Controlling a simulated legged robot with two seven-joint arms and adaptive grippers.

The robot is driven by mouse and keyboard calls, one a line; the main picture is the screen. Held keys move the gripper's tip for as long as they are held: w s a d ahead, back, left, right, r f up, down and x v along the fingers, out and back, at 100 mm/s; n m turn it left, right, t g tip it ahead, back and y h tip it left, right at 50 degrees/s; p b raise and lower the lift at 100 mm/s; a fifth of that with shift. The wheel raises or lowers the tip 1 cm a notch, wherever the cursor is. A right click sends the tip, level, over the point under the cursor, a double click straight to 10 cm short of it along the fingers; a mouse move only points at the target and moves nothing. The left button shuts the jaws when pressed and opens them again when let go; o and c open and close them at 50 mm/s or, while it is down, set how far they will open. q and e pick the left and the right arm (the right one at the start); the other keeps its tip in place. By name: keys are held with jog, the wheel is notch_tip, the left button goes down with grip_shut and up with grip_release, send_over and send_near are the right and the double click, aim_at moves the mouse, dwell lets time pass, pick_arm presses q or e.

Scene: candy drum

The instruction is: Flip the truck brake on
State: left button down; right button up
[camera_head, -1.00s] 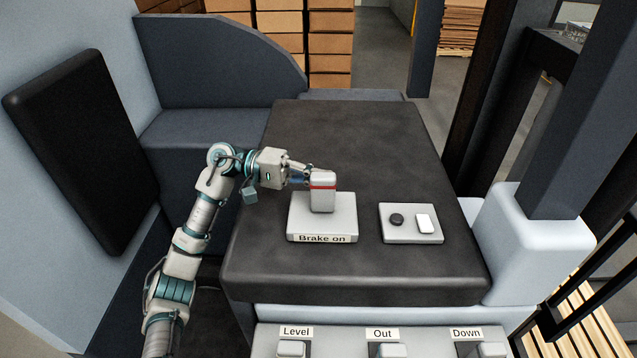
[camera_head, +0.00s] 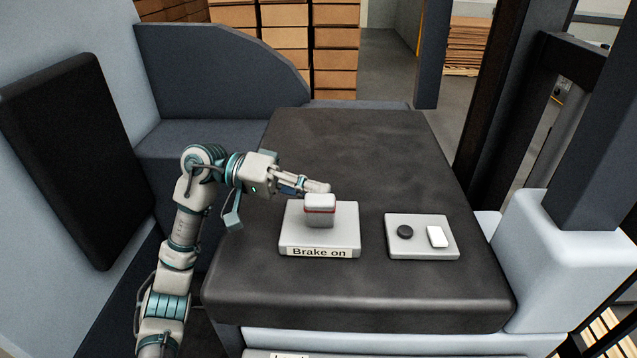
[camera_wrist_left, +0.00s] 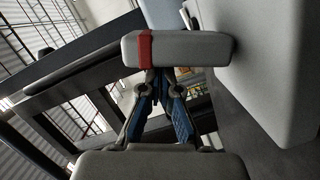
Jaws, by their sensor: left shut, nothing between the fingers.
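The brake switch (camera_head: 320,209) is a light grey lever with a red band, standing on a pale square base (camera_head: 348,238) labelled "Brake on" (camera_head: 319,252). In the head view the lever looks shorter and leans toward the label side. My left gripper (camera_head: 318,187) is shut and empty, just behind the top of the lever. In the left wrist view the lever (camera_wrist_left: 190,49) lies across the front of the blue-padded fingers (camera_wrist_left: 160,85). I cannot tell whether the fingers touch it. My right gripper is not in view.
A second pale plate (camera_head: 420,248) with a black round knob (camera_head: 404,232) and a white rocker (camera_head: 438,237) sits to the right on the dark console (camera_head: 390,150). A black pad (camera_head: 75,165) stands at the left. The console behind the switches is clear.

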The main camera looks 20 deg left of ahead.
pick_arm(q)
jog(key=shift+s+a+f, duration=0.1)
jog(key=shift+a+f, duration=0.05)
jog(key=shift+a, duration=0.25)
jog(key=shift+s+a, duration=0.15)
jog(key=shift+a, duration=0.4)
jog(key=shift+d, duration=0.15)
jog(key=a+r, duration=0.1)
jog(key=a, duration=1)
jog(key=shift+s+a, duration=0.25)
jog(key=shift+a, duration=0.15)
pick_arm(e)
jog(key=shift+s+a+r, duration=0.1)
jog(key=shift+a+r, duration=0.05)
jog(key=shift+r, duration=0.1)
pick_arm(q)
jog(key=shift+a, duration=0.1)
